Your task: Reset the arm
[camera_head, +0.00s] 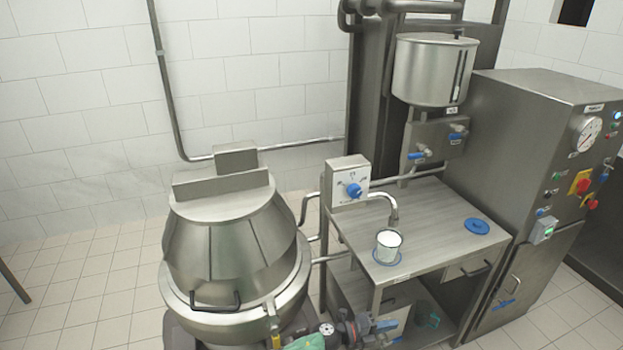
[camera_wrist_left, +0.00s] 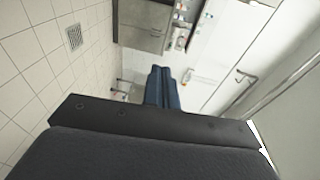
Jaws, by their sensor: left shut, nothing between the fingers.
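My left gripper (camera_wrist_left: 163,88) shows in the left wrist view, its two dark blue fingers together with nothing between them. It points at a tiled floor and the lower part of a room, away from the filling table. I cannot make out either gripper in the head view. In the head view a cup with white contents (camera_head: 388,247) stands upright on a blue disc at the front of the steel table (camera_head: 432,214), near the end of a bent spout (camera_head: 393,212).
A large lidded steel kettle (camera_head: 228,250) stands left of the table. A control box with a blue knob (camera_head: 347,182) is at the table's back left. A blue disc (camera_head: 477,226) lies at its right. A tall steel cabinet (camera_head: 535,150) stands right. Floor at left is mostly clear.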

